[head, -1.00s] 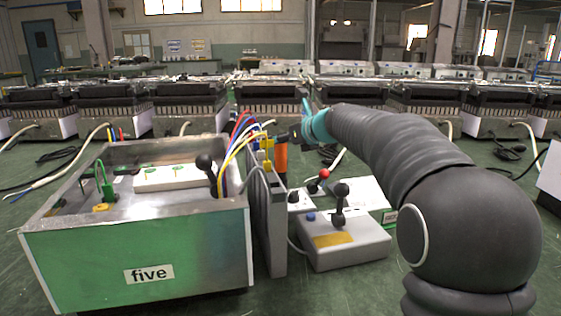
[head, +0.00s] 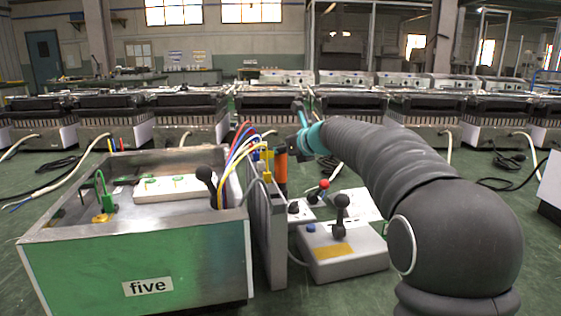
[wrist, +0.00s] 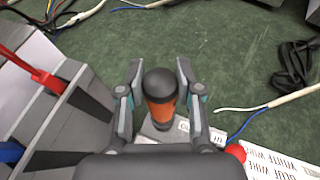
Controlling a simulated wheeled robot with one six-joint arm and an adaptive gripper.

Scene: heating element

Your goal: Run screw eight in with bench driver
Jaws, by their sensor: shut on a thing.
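The bench driver with an orange and black handle (head: 281,172) stands upright beside the grey upright panel (head: 272,240). My gripper (head: 296,142) is at the top of the handle in the head view. In the wrist view my gripper (wrist: 160,82) has one finger on each side of the driver (wrist: 160,100) and is shut on it. The driver's lower end is hidden. The green metal box labelled "five" (head: 148,286) is at the left, with a white terminal block (head: 175,187) inside. I cannot make out screw eight in either view.
Coloured wires (head: 236,160) arch from the box towards the panel. A grey control box with a black lever (head: 342,225) stands right of the panel, with a red-knobbed lever (head: 324,184) behind it. Loose cables lie on the green floor. A row of heaters stands behind.

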